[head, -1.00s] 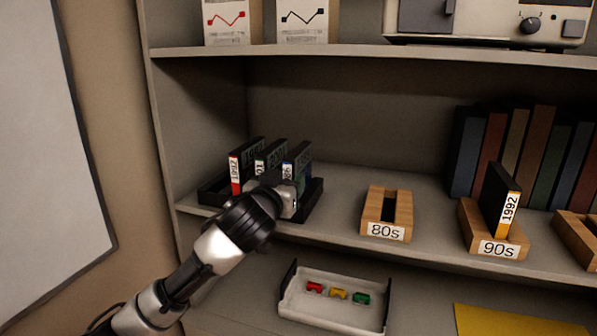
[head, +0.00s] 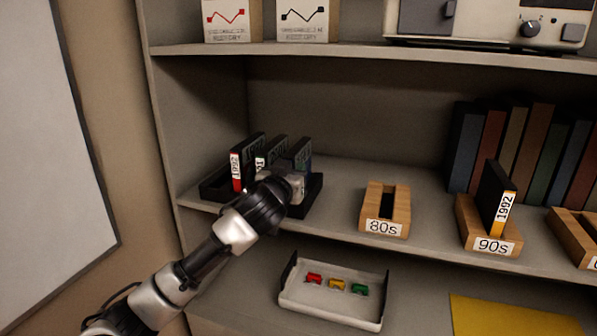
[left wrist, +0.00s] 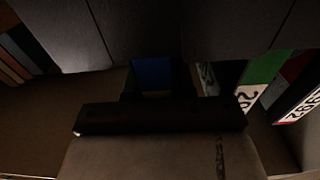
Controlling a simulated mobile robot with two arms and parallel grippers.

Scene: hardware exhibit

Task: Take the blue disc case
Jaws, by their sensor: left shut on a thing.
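The blue disc case (head: 303,153) stands at the right end of a row of disc cases in the black rack (head: 315,190). Its top and part of its side show; the front is behind my left gripper (head: 293,182). My left gripper is shut on this case, which still stands in the row. In the left wrist view, a blue patch of the case (left wrist: 152,75) shows at the gripper; much of that view is dark. The red-labelled case (head: 236,165) and the green case (left wrist: 262,70) stand to the left in the rack. My right gripper is not in view.
On the same shelf are the wooden 80s holder (head: 372,208), empty, and the 90s holder (head: 470,235) with a 1992 case (head: 497,195). Books (head: 510,150) stand behind. A white tray (head: 300,300) with small coloured pieces lies below. Another shelf (head: 370,52) runs above.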

